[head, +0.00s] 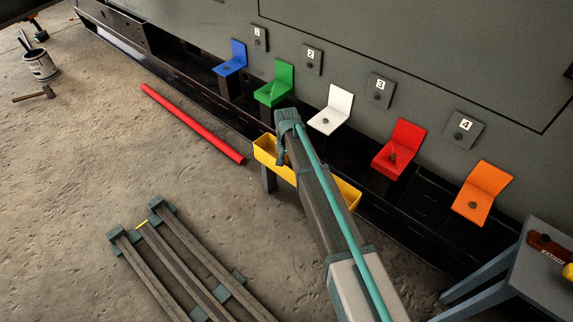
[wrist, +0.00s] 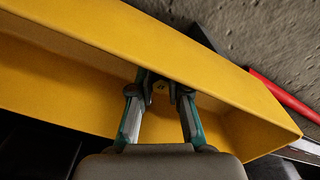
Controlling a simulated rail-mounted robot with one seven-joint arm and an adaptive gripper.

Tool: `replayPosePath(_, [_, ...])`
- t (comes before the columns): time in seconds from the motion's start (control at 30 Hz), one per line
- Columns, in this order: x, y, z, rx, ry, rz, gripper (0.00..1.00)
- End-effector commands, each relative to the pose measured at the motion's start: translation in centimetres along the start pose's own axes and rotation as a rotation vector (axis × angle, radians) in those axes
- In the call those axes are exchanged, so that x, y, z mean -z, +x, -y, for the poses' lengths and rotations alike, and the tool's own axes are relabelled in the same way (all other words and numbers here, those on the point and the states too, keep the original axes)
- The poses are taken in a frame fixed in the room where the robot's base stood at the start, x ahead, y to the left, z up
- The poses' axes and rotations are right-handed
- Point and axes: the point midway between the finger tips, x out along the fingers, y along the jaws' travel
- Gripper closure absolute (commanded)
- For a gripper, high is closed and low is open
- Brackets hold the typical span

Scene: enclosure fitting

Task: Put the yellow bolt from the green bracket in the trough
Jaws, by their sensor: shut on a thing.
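The yellow trough (head: 264,152) stands in front of the row of brackets in the head view, partly hidden behind my arm. In the wrist view the trough (wrist: 200,50) fills much of the picture. My gripper (wrist: 160,88) is inside the trough's outline, its fingertips close to the far wall.
Blue (head: 238,52), white (head: 340,98), red (head: 408,135) and orange (head: 490,178) brackets line the grey wall. A red bar (head: 190,122) lies on the floor, also seen in the wrist view (wrist: 285,97). A rack of rails (head: 185,260) lies at front left. A table (head: 530,275) stands at right.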

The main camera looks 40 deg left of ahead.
Motion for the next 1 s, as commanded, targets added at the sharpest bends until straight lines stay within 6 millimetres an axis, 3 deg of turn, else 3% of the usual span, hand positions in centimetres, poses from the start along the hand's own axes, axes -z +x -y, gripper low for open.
replayPosePath(0.4, [0.0,1.0,0.0,0.001,0.000,0.000,1.00])
replayPosePath(0.43, [0.0,1.1,0.0,0.001,0.000,0.000,0.82])
replayPosePath(0.57, [-0.1,1.0,0.0,0.001,0.000,0.000,0.61])
replayPosePath(1.0, [0.0,0.8,0.0,0.001,0.000,0.000,0.59])
